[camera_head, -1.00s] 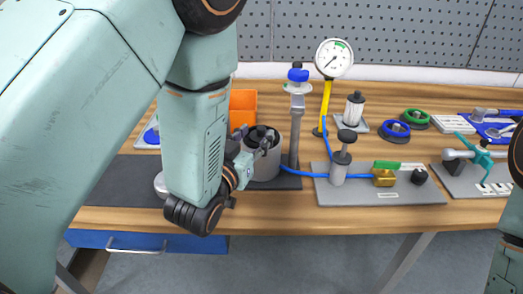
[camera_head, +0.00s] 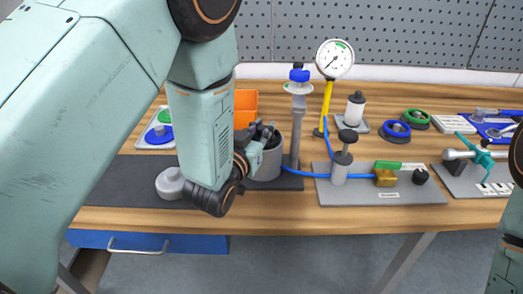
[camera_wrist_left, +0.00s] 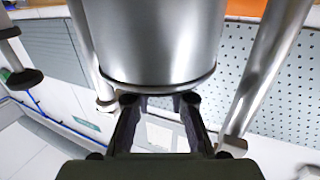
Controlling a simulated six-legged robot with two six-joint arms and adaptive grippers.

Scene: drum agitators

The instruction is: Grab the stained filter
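I cannot pick out a stained filter for certain. A grey metal canister (camera_head: 268,166) stands on the bench beside a tall grey post, its top partly covered by my left gripper (camera_head: 266,135). What is inside it is hidden. In the left wrist view a large shiny metal cylinder (camera_wrist_left: 160,40) fills the top middle. The two dark fingers of my left gripper (camera_wrist_left: 160,104) point at its rim, apart with a gap between them. A white cylinder with a dark cap (camera_head: 355,109), which looks clean, stands on a small plate at the back. My right gripper is out of view.
The grey post (camera_head: 297,135) with a blue-topped fitting is close right of my gripper. Right of it are a pressure gauge (camera_head: 334,59) and a small pump (camera_head: 341,160) with a blue hose. An orange bin (camera_head: 245,103) is behind; a round grey lid (camera_head: 170,183) lies left.

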